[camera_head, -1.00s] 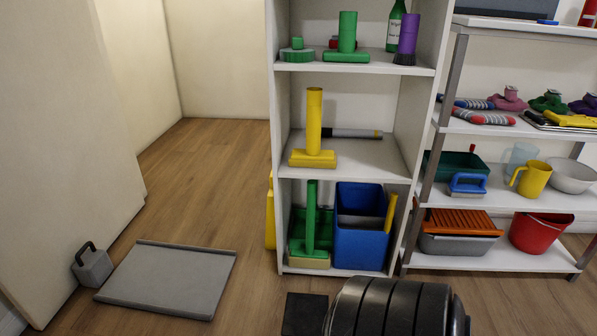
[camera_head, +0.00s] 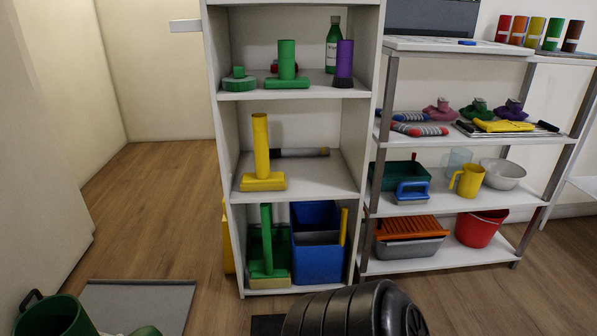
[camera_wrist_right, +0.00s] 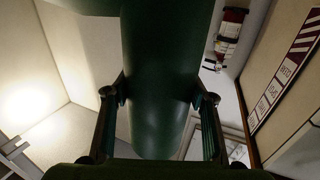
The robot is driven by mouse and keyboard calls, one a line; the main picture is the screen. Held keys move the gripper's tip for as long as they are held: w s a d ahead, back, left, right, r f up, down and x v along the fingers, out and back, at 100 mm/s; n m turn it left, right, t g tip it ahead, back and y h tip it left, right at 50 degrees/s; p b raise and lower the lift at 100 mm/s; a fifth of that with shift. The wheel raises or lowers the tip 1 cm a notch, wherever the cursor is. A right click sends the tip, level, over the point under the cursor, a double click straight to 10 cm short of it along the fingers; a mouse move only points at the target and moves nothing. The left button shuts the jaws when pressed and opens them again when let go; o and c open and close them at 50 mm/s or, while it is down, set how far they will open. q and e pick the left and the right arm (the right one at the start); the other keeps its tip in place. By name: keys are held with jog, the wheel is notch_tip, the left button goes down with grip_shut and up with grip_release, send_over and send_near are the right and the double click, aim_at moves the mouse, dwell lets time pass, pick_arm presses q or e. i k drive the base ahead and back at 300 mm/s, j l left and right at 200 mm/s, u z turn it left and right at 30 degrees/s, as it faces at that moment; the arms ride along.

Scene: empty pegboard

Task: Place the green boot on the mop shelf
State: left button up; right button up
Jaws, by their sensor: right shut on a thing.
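The green boot (camera_wrist_right: 165,45) is a dark green tube in the right wrist view, and my right gripper (camera_wrist_right: 158,98) is shut on it, one finger on each side. In the head view a dark green boot-like shape (camera_head: 52,318) shows at the bottom left corner, cut off by the edge; I cannot tell how it is held there. The tall white shelf unit (camera_head: 222,180) stands ahead, with a yellow mop-like thing (camera_head: 262,155) on its middle shelf and a green one (camera_head: 268,250) below. My left gripper is not in view.
A wider shelf rack (camera_head: 445,262) with bowls, jugs and a red bucket (camera_head: 482,228) stands to the right. A grey tray (camera_head: 165,292) lies on the floor at lower left. The middle shelf has bare room at right. Open floor (camera_head: 160,215) lies left of the unit.

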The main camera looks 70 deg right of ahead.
aim_at(311, 175)
jog(key=z, duration=1.3)
jog(key=i+j+z, duration=0.25)
jog(key=i, duration=0.2)
jog(key=i+j+z, duration=0.15)
jog(key=i+z, duration=0.15)
jog(key=i+j, duration=0.2)
jog(key=i, duration=0.2)
